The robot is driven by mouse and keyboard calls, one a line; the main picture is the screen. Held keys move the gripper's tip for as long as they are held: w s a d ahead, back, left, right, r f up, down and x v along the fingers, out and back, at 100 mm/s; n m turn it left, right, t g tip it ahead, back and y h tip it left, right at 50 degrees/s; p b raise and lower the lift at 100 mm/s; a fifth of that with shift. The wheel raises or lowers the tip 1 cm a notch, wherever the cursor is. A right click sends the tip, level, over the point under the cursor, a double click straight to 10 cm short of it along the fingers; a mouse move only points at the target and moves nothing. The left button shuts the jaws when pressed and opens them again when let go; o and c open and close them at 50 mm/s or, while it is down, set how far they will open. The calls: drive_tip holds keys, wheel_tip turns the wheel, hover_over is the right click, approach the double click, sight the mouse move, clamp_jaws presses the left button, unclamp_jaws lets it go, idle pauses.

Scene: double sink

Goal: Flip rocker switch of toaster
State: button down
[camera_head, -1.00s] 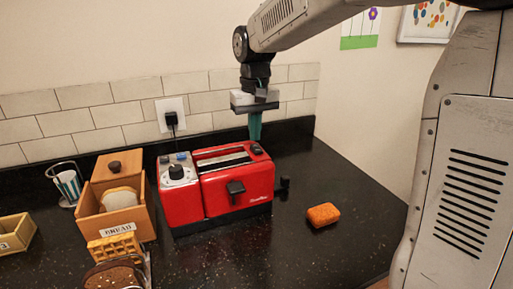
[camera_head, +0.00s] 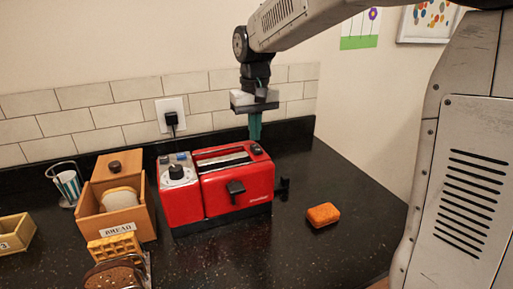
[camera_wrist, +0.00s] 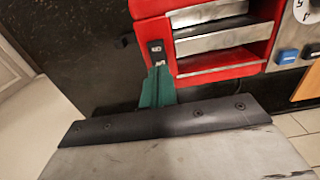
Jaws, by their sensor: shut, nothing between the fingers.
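The red toaster (camera_head: 238,190) stands upright on the dark counter, with two slots on top. Its black rocker switch (camera_head: 256,148) is on the top right end. In the wrist view the rocker (camera_wrist: 157,54) shows white markings at both ends, too blurred to read surely. My gripper (camera_head: 255,138) points down just above and behind the rocker. Its green fingers are shut and empty. In the wrist view the fingertips (camera_wrist: 158,70) are at the rocker's near end; I cannot tell whether they touch it.
Left of the toaster are a wooden bread box (camera_head: 125,218), a waffle (camera_head: 113,246) and dark bread (camera_head: 115,275). An orange sponge-like block (camera_head: 322,215) lies to the right. A black plug (camera_head: 172,119) sits in the wall outlet behind. The counter's front middle is clear.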

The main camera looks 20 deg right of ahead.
sight(258, 149)
drive_tip(key=shift+f, duration=0.9)
idle(0.6)
drive_tip(key=shift+r, duration=3.55)
drive_tip(key=shift+s+f, duration=0.95)
drive_tip(key=shift+f, duration=0.25)
drive_tip(key=s+d+f, duration=0.1)
drive_tip(key=s+f, duration=0.1)
drive_tip(key=s, duration=1.2)
drive_tip(key=s+d+f+t, duration=0.1)
drive_tip(key=s+d+f, duration=0.1)
drive_tip(key=s, duration=1.2)
drive_tip(key=shift+f, duration=0.65)
